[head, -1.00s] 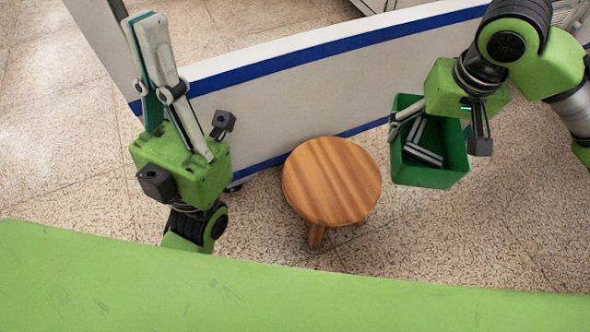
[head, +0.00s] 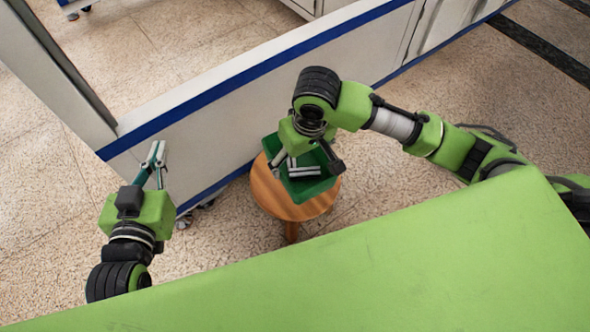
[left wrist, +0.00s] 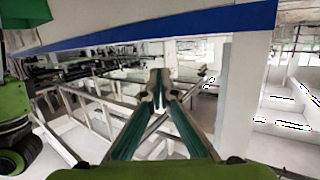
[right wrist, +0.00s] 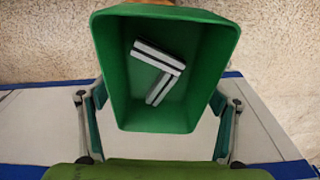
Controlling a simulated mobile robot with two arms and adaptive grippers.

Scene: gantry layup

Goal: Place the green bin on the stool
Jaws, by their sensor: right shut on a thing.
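The green bin (head: 318,187) is over the round wooden stool (head: 266,192) in the head view. I cannot tell whether it touches the seat. My right gripper (head: 305,163) is shut on the bin, with a finger on each side, as the right wrist view shows (right wrist: 160,105). Grey-and-black bars (right wrist: 157,70) lie inside the bin. The bin hides the back right part of the seat. My left gripper (head: 157,158) is empty, left of the stool, its fingertips together in the left wrist view (left wrist: 159,85).
A white panel with a blue stripe (head: 250,75) stands just behind the stool. A green surface (head: 400,250) covers the near foreground. Speckled floor (head: 240,225) is open around the stool, and wide floor (head: 50,170) is clear at left.

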